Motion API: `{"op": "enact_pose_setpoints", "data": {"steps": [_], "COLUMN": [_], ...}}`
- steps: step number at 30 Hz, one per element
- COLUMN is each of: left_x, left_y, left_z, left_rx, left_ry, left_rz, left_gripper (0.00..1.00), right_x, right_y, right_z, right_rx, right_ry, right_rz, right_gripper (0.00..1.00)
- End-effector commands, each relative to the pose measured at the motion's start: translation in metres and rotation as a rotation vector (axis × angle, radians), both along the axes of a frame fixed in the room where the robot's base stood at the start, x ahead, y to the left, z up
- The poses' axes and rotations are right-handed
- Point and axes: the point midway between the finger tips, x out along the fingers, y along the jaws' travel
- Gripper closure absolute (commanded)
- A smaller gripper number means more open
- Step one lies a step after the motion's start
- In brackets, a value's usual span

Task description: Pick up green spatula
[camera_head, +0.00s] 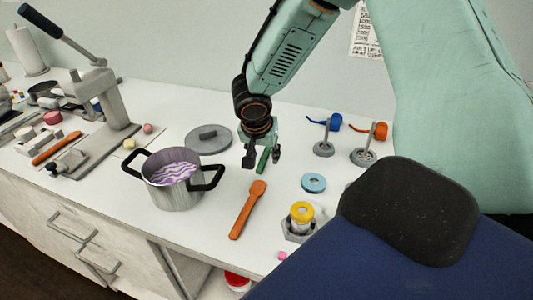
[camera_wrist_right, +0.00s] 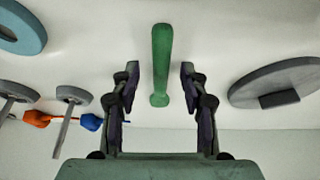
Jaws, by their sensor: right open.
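The green spatula (camera_wrist_right: 161,65) shows in the right wrist view as a green bar between the two fingers of my right gripper (camera_wrist_right: 160,88), with a gap on each side. In the head view, part of the green spatula (camera_head: 263,160) shows between the fingers of my right gripper (camera_head: 262,158), above the white counter. The gripper is open and points down. The rest of the spatula is hidden behind the gripper in the head view. My left gripper is not in view.
An orange spatula (camera_head: 248,210) lies in front of the gripper. A pot (camera_head: 175,194) and a grey lid (camera_head: 208,139) stand to the left.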

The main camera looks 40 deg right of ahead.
Motion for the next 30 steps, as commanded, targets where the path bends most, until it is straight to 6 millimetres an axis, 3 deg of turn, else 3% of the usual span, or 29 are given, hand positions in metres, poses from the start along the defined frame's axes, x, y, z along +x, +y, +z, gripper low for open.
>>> {"op": "enact_pose_setpoints", "data": {"steps": [7, 22, 30], "left_x": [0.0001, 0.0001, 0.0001], "left_y": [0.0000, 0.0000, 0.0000], "left_z": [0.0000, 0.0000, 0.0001], "left_rx": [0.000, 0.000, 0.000], "left_ry": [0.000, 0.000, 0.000], "left_rz": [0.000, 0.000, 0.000], "left_gripper": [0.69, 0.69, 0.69], "right_x": [0.0019, 0.0018, 0.0019], "right_y": [-0.0015, -0.0015, -0.0015], "right_z": [-0.0010, -0.0008, -0.0003], "right_rx": [0.000, 0.000, 0.001], "right_ry": [0.000, 0.000, -0.001], "right_rz": [0.001, 0.000, 0.000], "right_gripper": [0.56, 0.99, 1.00]}}
